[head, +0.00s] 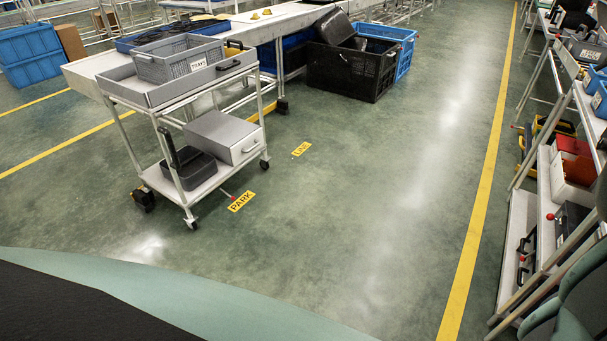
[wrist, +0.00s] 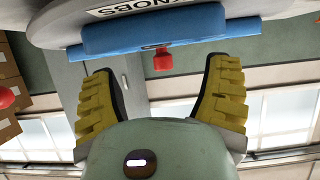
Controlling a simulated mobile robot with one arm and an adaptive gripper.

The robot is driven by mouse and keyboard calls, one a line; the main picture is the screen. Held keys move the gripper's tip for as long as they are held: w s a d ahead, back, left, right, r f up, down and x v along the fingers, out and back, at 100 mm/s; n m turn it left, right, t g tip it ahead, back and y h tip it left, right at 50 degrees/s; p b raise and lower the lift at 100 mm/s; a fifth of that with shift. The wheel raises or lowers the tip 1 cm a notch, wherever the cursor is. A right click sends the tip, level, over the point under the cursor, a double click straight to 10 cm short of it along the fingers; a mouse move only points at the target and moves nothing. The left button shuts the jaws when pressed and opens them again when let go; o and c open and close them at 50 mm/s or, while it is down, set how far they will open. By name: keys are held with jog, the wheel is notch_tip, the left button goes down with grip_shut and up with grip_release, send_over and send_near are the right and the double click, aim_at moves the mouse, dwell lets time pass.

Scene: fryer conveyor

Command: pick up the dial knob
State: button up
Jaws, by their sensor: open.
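In the wrist view my gripper (wrist: 163,78) has two yellow ridged fingers spread wide, with nothing between them. Ahead of it, a small red knob-like piece (wrist: 162,61) shows against a blue bar or bin edge (wrist: 165,36). It sits roughly midway between the fingertips and apart from them. I cannot tell for sure that it is the dial knob. A white label (wrist: 160,8) reading "KNOBS" is above the blue edge. My gripper does not show in the head view, and I cannot make out a dial knob there.
A cart (head: 150,92) with a grey bin (head: 178,60) marked "TRAYS" stands at left. A shelf rack (head: 540,185) with small red balls runs along the right. The floor (head: 370,190) between is clear. Another red ball (wrist: 6,97) shows in the wrist view.

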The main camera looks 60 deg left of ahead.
jog(key=shift+s+x, duration=0.1)
jog(key=shift+x, duration=0.75)
jog(key=shift+s+x, duration=0.15)
jog(key=shift+x, duration=0.7)
jog(key=shift+w+d+f, duration=0.35)
jog(key=shift+d+f, duration=0.2)
jog(key=shift+f, duration=0.05)
jog(key=shift+w+d+f, duration=0.15)
jog(key=shift+d+f, duration=0.3)
jog(key=shift+f, duration=0.15)
jog(key=shift+s+d, duration=0.3)
jog(key=shift+d, duration=0.3)
jog(key=shift+w+a+r, duration=0.1)
jog(key=shift+w+a, duration=0.05)
jog(key=shift+w, duration=0.1)
jog(key=c, duration=0.3)
jog(key=shift+w+a+r, duration=0.15)
jog(key=c, duration=0.8)
